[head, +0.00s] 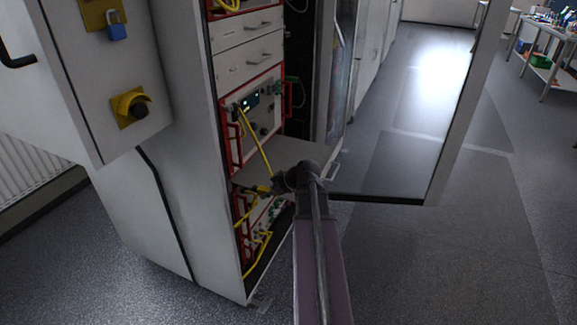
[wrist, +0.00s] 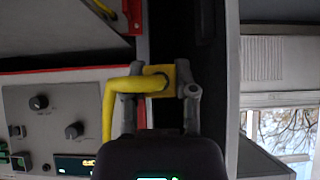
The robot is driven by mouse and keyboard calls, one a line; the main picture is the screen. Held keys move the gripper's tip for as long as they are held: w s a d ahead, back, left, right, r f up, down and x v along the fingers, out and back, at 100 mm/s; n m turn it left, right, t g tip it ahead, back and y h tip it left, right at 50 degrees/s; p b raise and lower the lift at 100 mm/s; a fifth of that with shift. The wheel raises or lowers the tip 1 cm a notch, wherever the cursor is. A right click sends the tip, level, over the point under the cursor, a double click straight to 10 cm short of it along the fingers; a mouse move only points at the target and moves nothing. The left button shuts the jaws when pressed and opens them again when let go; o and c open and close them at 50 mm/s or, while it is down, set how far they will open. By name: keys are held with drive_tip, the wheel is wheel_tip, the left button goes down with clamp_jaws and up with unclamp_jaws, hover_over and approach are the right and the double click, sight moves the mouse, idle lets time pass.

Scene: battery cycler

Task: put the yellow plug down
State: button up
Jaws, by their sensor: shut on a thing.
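The yellow plug (wrist: 183,74) sits between the two fingers of my gripper (wrist: 161,88) in the wrist view. My gripper is shut on it. A thick yellow cable (wrist: 123,86) bends away from the plug to the left and then runs down the picture. In the head view my gripper (head: 274,185) is at the cabinet's open front, by the edge of a flat grey shelf (head: 270,158). The plug (head: 262,189) is small and partly hidden there. The cable (head: 256,143) rises from it to an instrument panel. I cannot tell whether the plug touches the shelf.
The instrument panel (head: 262,112) has red handles and stands above the shelf. Another panel (head: 262,232) with yellow cables is below. Cabinet doors stand open on both sides, one with a blue padlock (head: 116,32). The floor (head: 440,265) at right is clear.

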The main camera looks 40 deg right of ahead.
drive_tip(key=shift+w+d, duration=0.1)
drive_tip(key=b, duration=0.1)
hover_over(264, 179)
drive_tip(key=s, duration=0.3)
drive_tip(key=shift+f, duration=0.7)
drive_tip(key=shift+w+d, duration=0.35)
drive_tip(key=shift+w, duration=0.15)
wheel_tip(264, 179, down, 4)
drive_tip(key=b, duration=0.4)
drive_tip(key=shift+r, duration=0.15)
drive_tip(key=shift+f+b, duration=0.55)
drive_tip(key=shift+b, duration=0.05)
drive_tip(key=o, duration=0.9)
drive_tip(key=shift+c, duration=0.2)
